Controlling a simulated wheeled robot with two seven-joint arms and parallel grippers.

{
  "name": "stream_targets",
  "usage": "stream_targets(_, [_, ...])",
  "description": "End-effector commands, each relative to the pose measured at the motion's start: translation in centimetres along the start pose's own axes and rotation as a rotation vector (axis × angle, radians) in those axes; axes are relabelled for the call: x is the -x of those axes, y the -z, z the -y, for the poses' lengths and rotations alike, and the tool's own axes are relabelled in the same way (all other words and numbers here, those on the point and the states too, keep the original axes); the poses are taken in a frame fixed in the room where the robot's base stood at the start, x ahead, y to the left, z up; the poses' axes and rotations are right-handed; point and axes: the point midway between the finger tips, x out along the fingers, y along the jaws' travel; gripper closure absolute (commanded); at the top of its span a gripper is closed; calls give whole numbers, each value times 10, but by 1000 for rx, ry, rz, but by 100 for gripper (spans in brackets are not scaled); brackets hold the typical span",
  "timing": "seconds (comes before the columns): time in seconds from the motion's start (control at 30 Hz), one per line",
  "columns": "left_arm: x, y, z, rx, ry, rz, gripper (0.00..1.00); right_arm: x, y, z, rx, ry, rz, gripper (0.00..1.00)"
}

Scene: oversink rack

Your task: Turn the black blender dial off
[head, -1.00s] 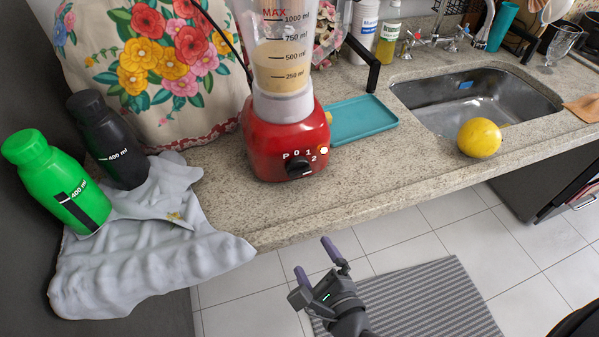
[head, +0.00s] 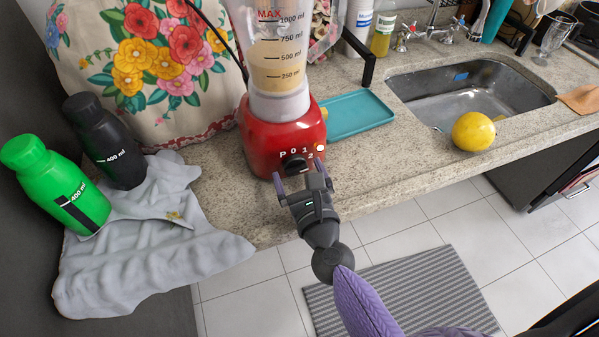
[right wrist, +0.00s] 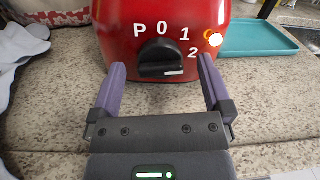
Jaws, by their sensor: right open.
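The red blender base (head: 262,140) stands on the counter with a jug (head: 282,60) holding a tan liquid on top. Its black dial (right wrist: 160,56) is on the front face under the marks P, 0, 1 and 2. A white mark shows at the dial's lower right. A small light (right wrist: 215,39) glows beside the 1. In the head view the dial (head: 294,165) is partly hidden by my right gripper (head: 299,173). That gripper is open and empty, its purple fingers (right wrist: 160,85) spread in front of the dial, one on each side, apparently not touching it. My left gripper is out of view.
A teal tray (head: 358,114) lies right of the blender, then the sink (head: 425,95) with a yellow fruit (head: 473,132) at its near edge. Green (head: 50,185) and black (head: 105,145) bottles stand on a grey cloth (head: 150,250) at left. Counter front is clear.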

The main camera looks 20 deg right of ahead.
Motion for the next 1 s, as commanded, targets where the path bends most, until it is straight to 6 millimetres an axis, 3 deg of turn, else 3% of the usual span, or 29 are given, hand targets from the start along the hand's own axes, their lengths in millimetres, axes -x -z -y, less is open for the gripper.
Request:
stream_targets(0.1, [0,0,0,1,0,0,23,0,0,0,0,0,0,2])
stream_targets(0.53, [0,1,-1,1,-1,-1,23,0,0,0,1,-1,0,93])
stream_targets(1.0, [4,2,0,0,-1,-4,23,0,0,-1,140,-2,0,94])
